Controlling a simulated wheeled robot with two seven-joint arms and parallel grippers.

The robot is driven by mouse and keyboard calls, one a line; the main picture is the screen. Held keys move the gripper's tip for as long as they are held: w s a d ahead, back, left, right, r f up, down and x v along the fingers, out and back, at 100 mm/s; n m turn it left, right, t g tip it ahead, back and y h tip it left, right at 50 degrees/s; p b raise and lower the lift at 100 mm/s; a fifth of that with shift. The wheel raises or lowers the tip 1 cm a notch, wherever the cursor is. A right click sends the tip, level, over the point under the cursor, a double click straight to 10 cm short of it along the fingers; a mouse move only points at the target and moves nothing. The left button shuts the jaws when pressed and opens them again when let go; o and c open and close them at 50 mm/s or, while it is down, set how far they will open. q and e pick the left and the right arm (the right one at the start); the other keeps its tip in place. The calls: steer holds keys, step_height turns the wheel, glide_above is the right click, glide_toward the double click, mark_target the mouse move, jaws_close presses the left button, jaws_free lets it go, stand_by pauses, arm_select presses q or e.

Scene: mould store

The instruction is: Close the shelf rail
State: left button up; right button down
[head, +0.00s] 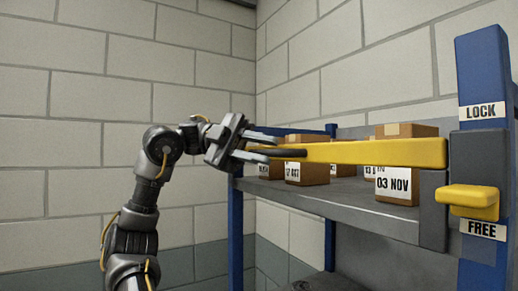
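The yellow shelf rail (370,152) runs nearly level from a grey block at the right-hand blue post towards the left, above the shelf's front edge. My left gripper (282,147) is at the rail's left end. One finger lies across the rail's near face. The other finger shows along its upper edge and passes partly behind it. I cannot tell whether both fingers press on the rail. The yellow latch handle (468,201) sits low on the post's grey plate, just above the FREE label (486,230) and below the LOCK label (482,111). My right gripper is not in view.
The grey shelf (340,204) holds several cardboard boxes, one marked 03 NOV (397,185), behind and below the rail. The blue right post (482,75) stands close. Block walls (180,75) close in the corner behind. Free space lies left of the shelf.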

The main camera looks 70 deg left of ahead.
arm_select(q)
steer(key=shift+a+f, duration=0.1)
steer(key=shift+a, duration=0.05)
steer(key=shift+a, duration=0.3)
steer(key=b+v, duration=0.2)
steer(key=v, duration=0.8)
steer(key=shift+s, duration=0.2)
steer(key=shift+w, duration=0.1)
